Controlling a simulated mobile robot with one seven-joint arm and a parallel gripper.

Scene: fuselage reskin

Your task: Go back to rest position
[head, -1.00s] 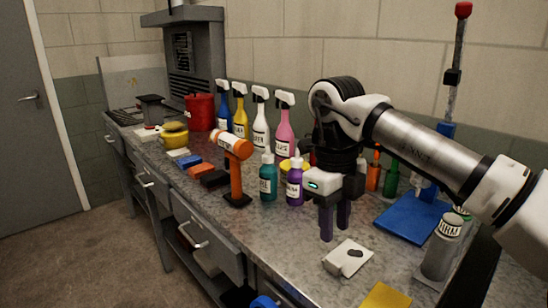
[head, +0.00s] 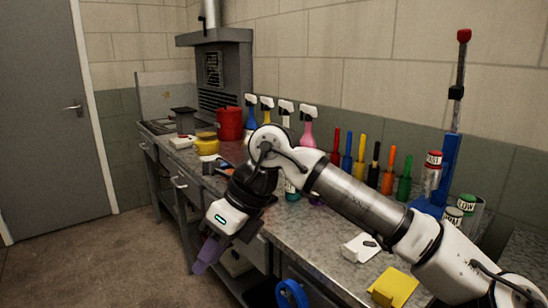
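My arm (head: 350,195) reaches in from the lower right across the bench. My gripper (head: 207,255) hangs in front of the bench's front edge, tilted down to the left, over the floor side. Its purplish fingers overlap from this angle, so I cannot tell whether they are apart. No object shows at the fingertips. Part of the bench and several bottles are hidden behind my arm.
The grey bench (head: 315,238) runs along the wall. Spray bottles (head: 307,125), coloured marker-like tools (head: 360,150), a red pot (head: 229,124), a white block (head: 360,248) and a yellow piece (head: 395,287) stand on it. The floor (head: 100,255) at left is clear.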

